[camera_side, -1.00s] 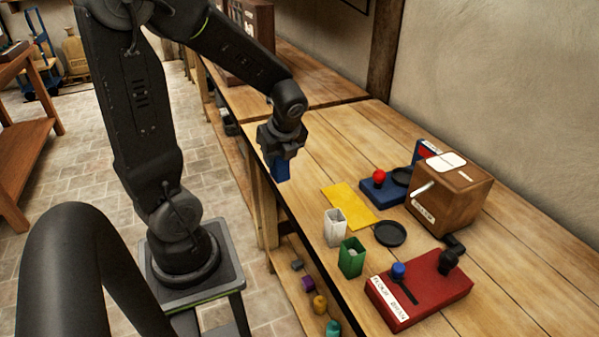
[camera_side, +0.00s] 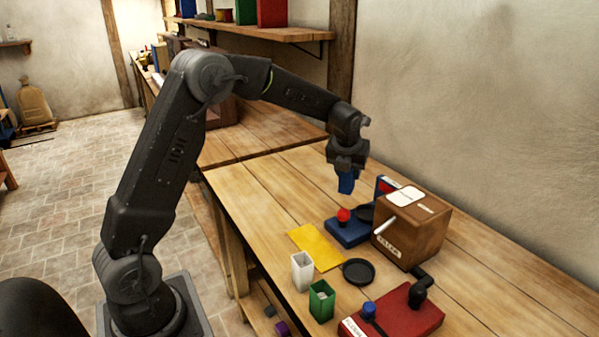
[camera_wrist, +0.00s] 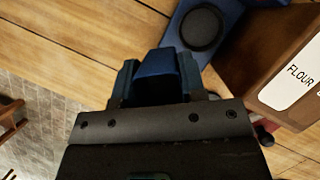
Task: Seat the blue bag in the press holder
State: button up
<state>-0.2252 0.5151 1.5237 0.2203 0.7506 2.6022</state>
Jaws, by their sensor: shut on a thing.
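My gripper (camera_side: 347,167) is shut on the blue bag (camera_side: 346,183), a small dark-blue block hanging below the jaws above the bench. In the wrist view the bag (camera_wrist: 158,66) sits between the fingers. A blue base (camera_side: 341,233) with a red ball knob (camera_side: 344,214) and a round black holder (camera_side: 366,213) stands on the bench below and near the gripper. In the wrist view that round black holder (camera_wrist: 202,28) is just beyond the bag, to its upper right, and looks empty. I cannot tell for certain that this is the press holder. The bag is apart from it.
A brown wooden box (camera_side: 425,240) with a light handle stands right of the blue base. A yellow mat (camera_side: 313,247), white cup (camera_side: 301,272), green cup (camera_side: 321,302), black dish (camera_side: 357,272) and red base (camera_side: 410,318) are nearer.

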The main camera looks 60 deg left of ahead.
jog(key=w+d+f+m+h, duration=0.1)
jog(key=w+d+m, duration=0.25)
jog(key=w, duration=0.25)
jog(key=shift+n, duration=0.25)
jog(key=shift+s+d+f, duration=0.1)
jog(key=shift+f, duration=2.85)
jog(key=shift+f, duration=0.6)
jog(key=o, duration=0.7)
jog(key=v, duration=1.1)
jog(key=shift+s, duration=0.15)
jog(key=shift+f, duration=0.1)
